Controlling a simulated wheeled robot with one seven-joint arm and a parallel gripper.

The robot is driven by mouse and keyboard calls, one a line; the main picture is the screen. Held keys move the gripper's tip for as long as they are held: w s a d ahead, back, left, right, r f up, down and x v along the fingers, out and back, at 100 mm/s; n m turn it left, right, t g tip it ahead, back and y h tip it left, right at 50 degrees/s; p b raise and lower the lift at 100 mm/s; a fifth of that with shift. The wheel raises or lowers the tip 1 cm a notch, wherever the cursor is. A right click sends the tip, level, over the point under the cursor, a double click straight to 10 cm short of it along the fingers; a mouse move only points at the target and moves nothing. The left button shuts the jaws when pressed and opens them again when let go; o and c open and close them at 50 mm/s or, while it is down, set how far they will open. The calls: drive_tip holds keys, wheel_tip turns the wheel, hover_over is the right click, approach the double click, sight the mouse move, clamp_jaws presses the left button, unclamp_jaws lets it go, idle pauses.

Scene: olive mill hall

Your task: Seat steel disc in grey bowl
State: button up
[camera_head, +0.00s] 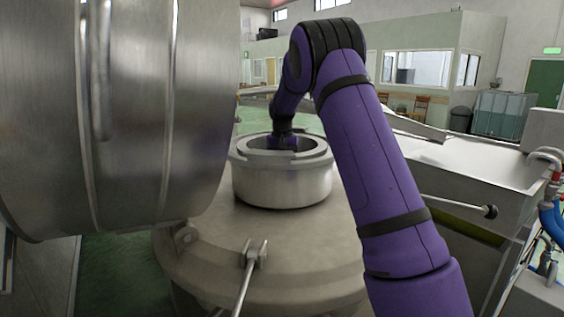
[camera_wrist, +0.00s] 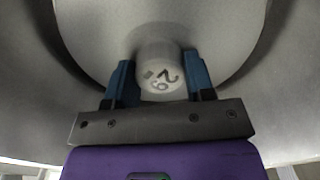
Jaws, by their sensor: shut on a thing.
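The grey bowl (camera_head: 283,186) is a round, thick-rimmed metal ring set on a broad grey housing in the head view. My purple arm reaches down into its opening, and the bowl's rim hides my fingertips there. In the wrist view, my gripper (camera_wrist: 160,78) has its blue fingers shut on a pale round knob with dark markings. The knob stands up from the steel disc (camera_wrist: 92,28), a smooth round plate. A dark curved gap shows between the disc's edge and the bowl's wall (camera_wrist: 28,95) on both sides. Whether the disc rests on the bottom is hidden.
A large shiny steel drum (camera_head: 130,110) stands close on the left. The bowl's housing (camera_head: 240,240) has a clamp rod (camera_head: 252,262) at its front. A pale metal trough (camera_head: 460,160) lies to the right, with pipes (camera_head: 550,210) at the far right edge.

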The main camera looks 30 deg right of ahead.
drive_tip(key=shift+f, duration=0.55)
idle(0.6)
drive_tip(key=o, duration=1.3)
wheel_tip(320, 180, up, 11)
drive_tip(key=shift+f, duration=0.1)
drive_tip(key=s+a+r+n+t, duration=0.1)
drive_tip(key=s+a+r, duration=0.25)
drive_tip(key=s, duration=0.35)
drive_tip(key=s+a+r+t, duration=0.1)
drive_tip(key=s+a+r, duration=0.25)
drive_tip(key=s, duration=0.35)
drive_tip(key=s+a+r+n+t, duration=0.1)
drive_tip(key=s+a+r, duration=0.25)
drive_tip(key=s, duration=0.45)
drive_tip(key=s+a+f, duration=0.2)
drive_tip(key=s, duration=0.5)
drive_tip(key=s+a+f+n+t, duration=0.1)
drive_tip(key=s+a+f, duration=0.2)
drive_tip(key=s, duration=0.5)
drive_tip(key=s+a+f+n+t, duration=0.1)
drive_tip(key=s+a+f, duration=0.2)
drive_tip(key=s, duration=0.5)
drive_tip(key=shift+f, duration=0.1)
